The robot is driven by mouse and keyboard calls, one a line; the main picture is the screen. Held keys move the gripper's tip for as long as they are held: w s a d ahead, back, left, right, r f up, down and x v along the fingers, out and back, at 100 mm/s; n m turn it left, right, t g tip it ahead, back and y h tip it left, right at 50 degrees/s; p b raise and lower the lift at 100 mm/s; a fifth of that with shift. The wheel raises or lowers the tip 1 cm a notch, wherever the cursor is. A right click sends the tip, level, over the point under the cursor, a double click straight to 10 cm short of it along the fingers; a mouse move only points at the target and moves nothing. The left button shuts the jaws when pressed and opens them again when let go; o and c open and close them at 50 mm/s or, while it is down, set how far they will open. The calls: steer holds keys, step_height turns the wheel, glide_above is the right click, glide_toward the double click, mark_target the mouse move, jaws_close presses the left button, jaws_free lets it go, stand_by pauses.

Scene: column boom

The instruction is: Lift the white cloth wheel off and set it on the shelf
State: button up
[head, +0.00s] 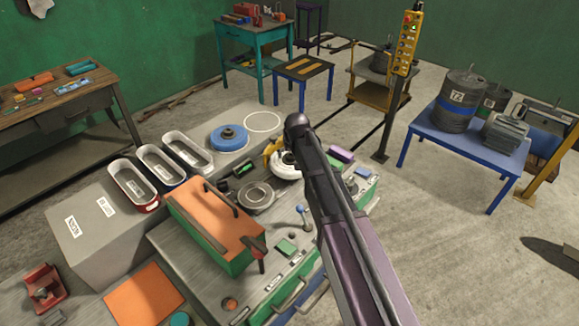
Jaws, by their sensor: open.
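The white cloth wheel (285,170) is a thick pale disc on the green and grey machine, just left of my arm. My arm covers part of its right side. My gripper (284,153) is at the end of my arm, over or beside the wheel. It is open, with its fingers small and partly hidden, and I cannot tell whether they touch the wheel. The shelf (204,120) is a grey flat top behind the machine. It bears a blue disc (229,138) and a white circle outline (262,113) with nothing in it.
A yellow part (269,151) stands close beside the wheel. Three trays (160,168) line the shelf's left part. An orange-topped green box (210,222) and a round metal plate (256,197) are in front. A yellow control box (407,42) stands on a post at right.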

mark_target(294, 159)
steer(key=shift+w+f, duration=0.2)
steer(key=shift+f, duration=0.2)
stand_by(0.3)
jaws_close()
steer(key=shift+r, duration=0.2)
steer(key=shift+r+p, duration=0.4)
steer(key=shift+s+r, duration=0.15)
steer(key=shift+r, duration=0.05)
steer(key=s, duration=0.2)
steer(key=s+d, duration=0.1)
steer(key=s, duration=0.1)
steer(key=shift+d, duration=0.15)
step_height(294, 159, up, 13)
steer(key=p, duration=1.4)
steer(key=shift+w+r, duration=0.2)
